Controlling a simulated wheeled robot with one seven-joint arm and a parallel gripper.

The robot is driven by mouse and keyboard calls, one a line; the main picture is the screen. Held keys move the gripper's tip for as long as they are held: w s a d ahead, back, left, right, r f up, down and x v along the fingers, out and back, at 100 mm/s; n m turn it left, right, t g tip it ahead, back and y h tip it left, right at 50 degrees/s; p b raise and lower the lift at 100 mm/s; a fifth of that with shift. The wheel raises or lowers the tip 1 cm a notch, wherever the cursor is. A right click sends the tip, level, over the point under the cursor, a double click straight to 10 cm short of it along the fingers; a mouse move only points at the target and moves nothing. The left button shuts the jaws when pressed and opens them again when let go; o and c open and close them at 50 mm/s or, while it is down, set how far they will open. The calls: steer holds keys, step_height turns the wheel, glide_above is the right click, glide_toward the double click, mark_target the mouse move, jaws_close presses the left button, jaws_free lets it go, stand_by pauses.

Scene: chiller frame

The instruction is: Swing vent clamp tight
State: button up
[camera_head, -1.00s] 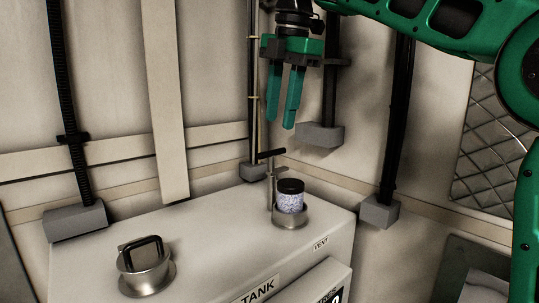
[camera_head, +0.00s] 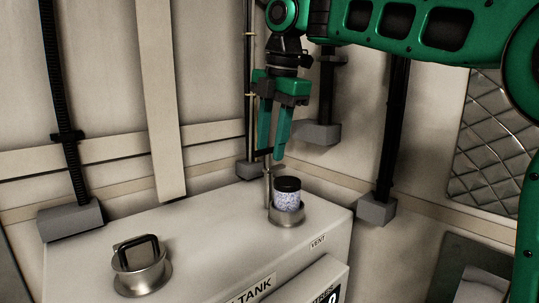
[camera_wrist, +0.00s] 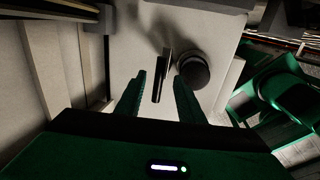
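The vent (camera_head: 287,215) is a metal cup on the tank top, holding a speckled cylinder with a black cap (camera_head: 288,184). The vent clamp (camera_head: 268,188) is a thin upright post with a black bar handle, at the vent's left. The handle is partly hidden by my fingers in the head view. My gripper (camera_head: 272,153) points down, its fingertips at about handle height. In the wrist view the black handle (camera_wrist: 157,88) shows between my two parted fingers (camera_wrist: 157,98), with the round black cap (camera_wrist: 194,70) just right of the right finger. Whether the fingers touch the handle is unclear.
The tank top (camera_head: 205,235) is mostly bare. A metal fitting with a black handle (camera_head: 140,263) stands at its left. Dark vertical pipes with grey blocks (camera_head: 376,208) line the wall behind. A quilted metal panel (camera_head: 492,140) is at the right.

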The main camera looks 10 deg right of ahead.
mark_target(269, 160)
steer(key=shift+w+a+f, duration=0.1)
steer(key=shift+w+f, duration=0.1)
steer(key=shift+f, duration=1.1)
jaws_close()
